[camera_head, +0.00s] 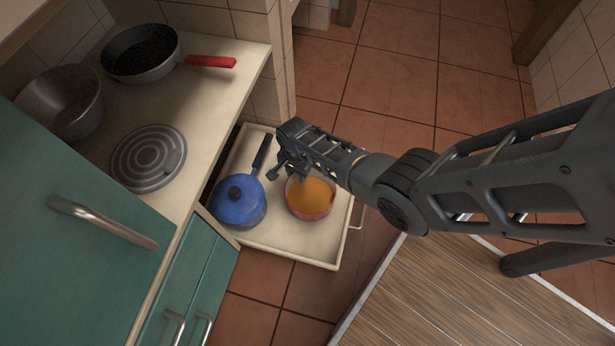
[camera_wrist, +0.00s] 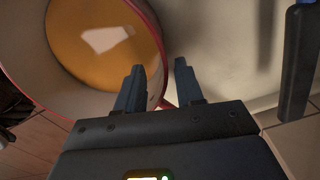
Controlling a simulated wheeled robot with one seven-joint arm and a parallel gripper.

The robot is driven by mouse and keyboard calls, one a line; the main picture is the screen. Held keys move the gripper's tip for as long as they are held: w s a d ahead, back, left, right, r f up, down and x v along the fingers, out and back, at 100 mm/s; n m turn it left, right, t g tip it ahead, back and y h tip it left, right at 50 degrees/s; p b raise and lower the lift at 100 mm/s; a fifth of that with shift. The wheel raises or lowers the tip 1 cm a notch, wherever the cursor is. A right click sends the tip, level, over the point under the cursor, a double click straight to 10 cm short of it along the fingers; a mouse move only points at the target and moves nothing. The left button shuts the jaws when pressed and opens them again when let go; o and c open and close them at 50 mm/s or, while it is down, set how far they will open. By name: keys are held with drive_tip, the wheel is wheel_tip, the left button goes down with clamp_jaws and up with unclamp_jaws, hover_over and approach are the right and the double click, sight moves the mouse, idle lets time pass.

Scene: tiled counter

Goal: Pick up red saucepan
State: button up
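The red saucepan (camera_head: 311,207) sits in the open cream drawer, with an orange-tan inside. My arm hides part of its far side, and I see no handle on it. In the wrist view the saucepan (camera_wrist: 100,45) fills the upper left, and its red rim passes near the fingers. My gripper (camera_head: 284,168) is over the drawer at the saucepan's upper left edge. In the wrist view my gripper (camera_wrist: 159,67) is open and empty, with the left finger overlapping the rim and the right finger outside it. I cannot tell whether either finger touches the saucepan.
A blue lidded pan (camera_head: 238,204) with a black handle lies left of the saucepan in the drawer (camera_head: 285,246). A red-handled frying pan (camera_head: 141,53) and a metal pot (camera_head: 62,103) stand on the counter by a burner (camera_head: 148,158). A wooden surface (camera_head: 470,300) is at lower right.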

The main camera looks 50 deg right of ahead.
clamp_jaws()
idle(1.2)
